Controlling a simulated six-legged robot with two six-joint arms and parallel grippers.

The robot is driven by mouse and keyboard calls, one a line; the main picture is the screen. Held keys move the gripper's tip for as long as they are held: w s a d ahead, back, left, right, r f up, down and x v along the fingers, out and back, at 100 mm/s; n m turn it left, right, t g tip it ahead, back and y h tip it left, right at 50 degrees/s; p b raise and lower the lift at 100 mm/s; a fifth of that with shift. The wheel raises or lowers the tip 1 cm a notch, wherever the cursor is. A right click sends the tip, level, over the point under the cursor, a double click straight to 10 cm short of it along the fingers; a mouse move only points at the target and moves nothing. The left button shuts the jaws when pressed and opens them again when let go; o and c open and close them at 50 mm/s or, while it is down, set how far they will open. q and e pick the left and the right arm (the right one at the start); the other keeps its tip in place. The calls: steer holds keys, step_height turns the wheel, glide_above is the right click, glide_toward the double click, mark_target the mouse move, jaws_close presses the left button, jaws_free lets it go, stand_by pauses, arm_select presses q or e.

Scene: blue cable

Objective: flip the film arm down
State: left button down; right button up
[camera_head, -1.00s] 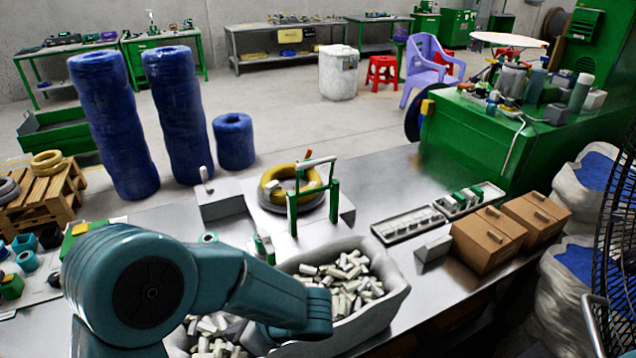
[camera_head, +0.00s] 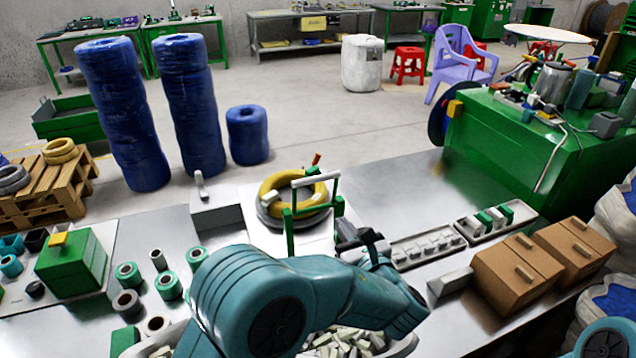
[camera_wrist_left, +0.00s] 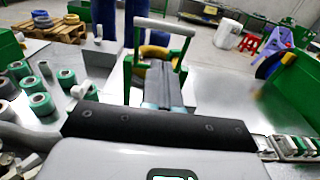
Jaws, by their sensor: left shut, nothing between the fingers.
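The film arm (camera_head: 288,233), a green upright frame with a pale bar across its top, stands raised at the middle of the metal table. A yellow ring coil (camera_head: 318,194) lies behind it on a grey plate. In the left wrist view the shut dark fingers (camera_wrist_left: 158,68) point in between the two posts, below the pale bar (camera_wrist_left: 165,25). I cannot tell whether they touch the frame. My right gripper is out of view.
A bin of pale pieces (camera_head: 345,342) is partly hidden below my left arm. Trays (camera_head: 425,247) and brown boxes (camera_head: 515,270) stand on the right. Several green-ended rolls (camera_head: 168,287) and a green box (camera_head: 72,264) are on the left. Bare table lies behind the trays.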

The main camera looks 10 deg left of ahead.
arm_select(q)
steer(key=p, duration=0.4)
glide_toward(318, 181)
steer(key=shift+t, duration=0.3)
steer(key=x, duration=0.7)
steer(key=shift+s+f, duration=0.1)
steer(key=shift+f, duration=0.15)
steer(key=shift+a, duration=0.1)
